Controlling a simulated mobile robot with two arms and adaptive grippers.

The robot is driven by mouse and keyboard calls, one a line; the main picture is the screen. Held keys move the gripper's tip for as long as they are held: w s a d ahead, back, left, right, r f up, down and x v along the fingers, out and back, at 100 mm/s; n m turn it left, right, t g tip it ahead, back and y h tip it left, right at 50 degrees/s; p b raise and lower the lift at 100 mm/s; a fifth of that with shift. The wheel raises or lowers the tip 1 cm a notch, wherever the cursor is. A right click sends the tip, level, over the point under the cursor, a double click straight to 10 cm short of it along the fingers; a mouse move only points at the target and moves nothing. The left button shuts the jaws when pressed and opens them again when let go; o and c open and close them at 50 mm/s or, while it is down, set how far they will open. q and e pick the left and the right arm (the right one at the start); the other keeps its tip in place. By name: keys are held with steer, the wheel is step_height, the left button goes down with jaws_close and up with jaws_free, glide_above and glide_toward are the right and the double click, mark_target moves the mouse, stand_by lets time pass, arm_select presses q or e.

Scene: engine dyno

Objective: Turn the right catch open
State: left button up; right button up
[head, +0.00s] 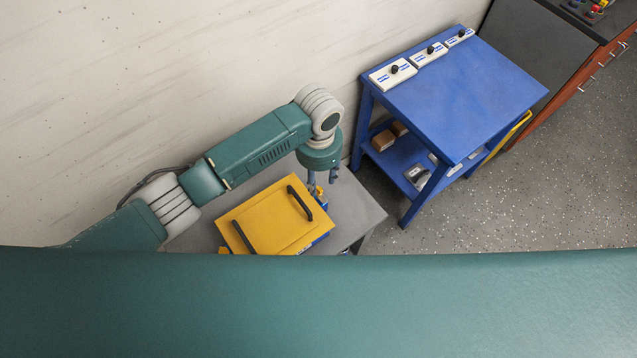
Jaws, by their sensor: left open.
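A box with a yellow lid (268,222) sits on a grey table. The lid has two dark bar handles, one near its right edge (300,203) and one at its left (243,237). Blue sides of the box show below the lid. My left gripper (323,182) points down at the box's far right corner, with its two fingers apart. A small blue and orange part (319,194) shows just below the fingers. I cannot tell whether they touch it. No catch can be made out clearly. My right gripper is not in view.
The grey table (357,208) has bare room right of the box. A blue workbench (466,90) with several white switch boxes stands to the right, with items on its lower shelf. A pale wall is behind. My own teal body covers the bottom.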

mark_target(319, 189)
arm_select(q)
step_height(319, 189, up, 7)
steer(key=shift+r, duration=0.15)
steer(key=shift+s, duration=0.1)
stand_by(0.6)
